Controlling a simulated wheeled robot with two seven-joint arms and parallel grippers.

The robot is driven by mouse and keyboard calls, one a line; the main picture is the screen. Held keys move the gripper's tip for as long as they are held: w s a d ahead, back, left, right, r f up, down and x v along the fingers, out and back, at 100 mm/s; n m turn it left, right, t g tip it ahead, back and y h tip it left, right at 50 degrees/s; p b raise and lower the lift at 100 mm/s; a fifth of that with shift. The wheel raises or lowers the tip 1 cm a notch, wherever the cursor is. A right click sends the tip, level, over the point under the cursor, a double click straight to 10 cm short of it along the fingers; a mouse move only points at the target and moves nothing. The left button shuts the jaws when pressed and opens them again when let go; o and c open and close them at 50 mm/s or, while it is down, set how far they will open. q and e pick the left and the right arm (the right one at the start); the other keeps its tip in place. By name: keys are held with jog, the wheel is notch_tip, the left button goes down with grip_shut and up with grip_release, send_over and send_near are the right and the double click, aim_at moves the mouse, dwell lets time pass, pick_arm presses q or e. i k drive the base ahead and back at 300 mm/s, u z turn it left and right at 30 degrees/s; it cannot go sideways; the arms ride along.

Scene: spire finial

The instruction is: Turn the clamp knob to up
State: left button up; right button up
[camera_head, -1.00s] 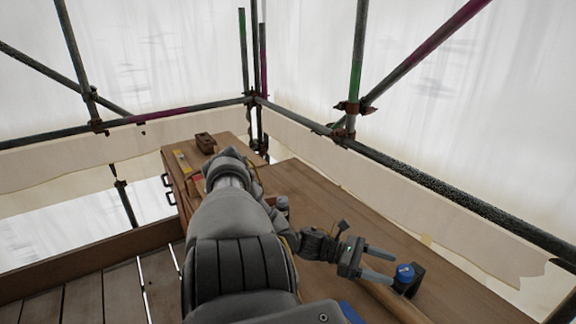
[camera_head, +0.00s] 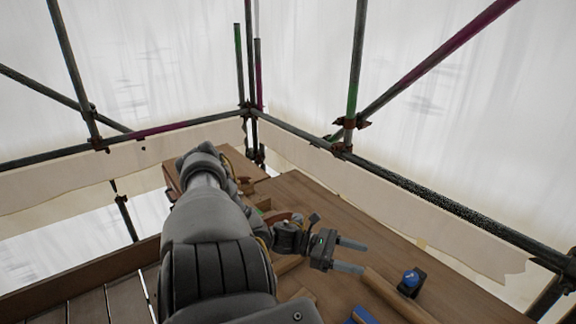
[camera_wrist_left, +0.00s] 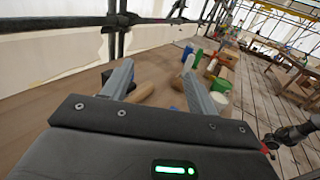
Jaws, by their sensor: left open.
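The clamp knob (camera_head: 411,277) is a blue round knob on a small black block (camera_head: 416,287), on the wooden bench at the lower right of the head view. Its turned position is too small to tell. My left gripper (camera_head: 363,256) is open and empty, to the left of the knob and apart from it, with its fingers pointing towards the right. In the left wrist view its two fingers (camera_wrist_left: 158,75) are spread with nothing held, and I cannot make out the knob there.
A rounded wooden bar (camera_head: 392,296) lies beside the black block, with a blue item (camera_head: 362,315) to its left. Several bottles and containers (camera_wrist_left: 215,85) stand beyond the fingers in the wrist view. Scaffold poles (camera_head: 440,197) run behind the bench (camera_head: 345,215).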

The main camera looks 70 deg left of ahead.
aim_at(409, 281)
jog(key=z, duration=0.05)
jog(key=k, duration=0.85)
